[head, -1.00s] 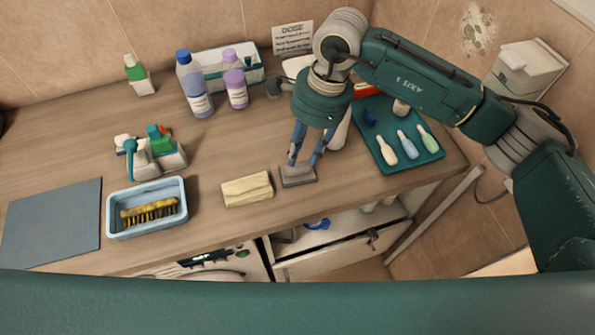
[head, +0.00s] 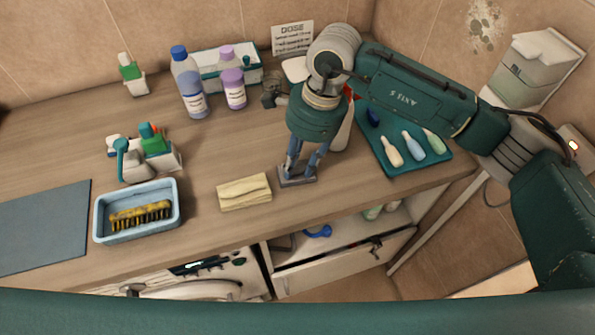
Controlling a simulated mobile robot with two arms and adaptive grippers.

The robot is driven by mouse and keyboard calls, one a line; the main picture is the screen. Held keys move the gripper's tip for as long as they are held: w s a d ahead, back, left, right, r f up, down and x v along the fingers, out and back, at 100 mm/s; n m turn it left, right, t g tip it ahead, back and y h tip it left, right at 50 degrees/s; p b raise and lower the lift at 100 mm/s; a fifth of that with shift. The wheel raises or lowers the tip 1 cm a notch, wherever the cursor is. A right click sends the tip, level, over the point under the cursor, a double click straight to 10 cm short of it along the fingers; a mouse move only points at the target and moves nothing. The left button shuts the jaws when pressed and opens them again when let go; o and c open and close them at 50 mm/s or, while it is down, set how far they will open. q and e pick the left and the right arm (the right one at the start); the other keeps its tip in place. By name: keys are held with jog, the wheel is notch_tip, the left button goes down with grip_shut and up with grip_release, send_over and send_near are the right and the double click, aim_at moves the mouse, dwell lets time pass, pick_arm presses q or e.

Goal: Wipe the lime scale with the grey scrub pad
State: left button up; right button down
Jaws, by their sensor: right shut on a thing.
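The grey scrub pad (head: 297,178) is a small flat block near the front edge of the wooden counter, just right of the folded yellow cloth. My right gripper (head: 304,164) points down from above and is shut on the pad. The pad is at or very close to the counter top; I cannot tell whether it touches. The lime scale (head: 486,25) is a pale, speckled patch on the tiled wall at the upper right, well away from the pad. My left gripper is out of view.
The yellow cloth (head: 244,192) and a blue tub (head: 101,230) with a brush lie left. Bottles (head: 191,86) and a caddy (head: 259,76) stand behind. A teal tray (head: 431,162) with small bottles lies right. A white dispenser (head: 535,70) hangs near the patch.

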jog(key=shift+r, duration=0.1)
jog(key=shift+r+p, duration=0.75)
jog(key=shift+r, duration=2.15)
jog(key=c, duration=2)
grip_release()
grip_shut()
jog(key=shift+s+f, duration=0.1)
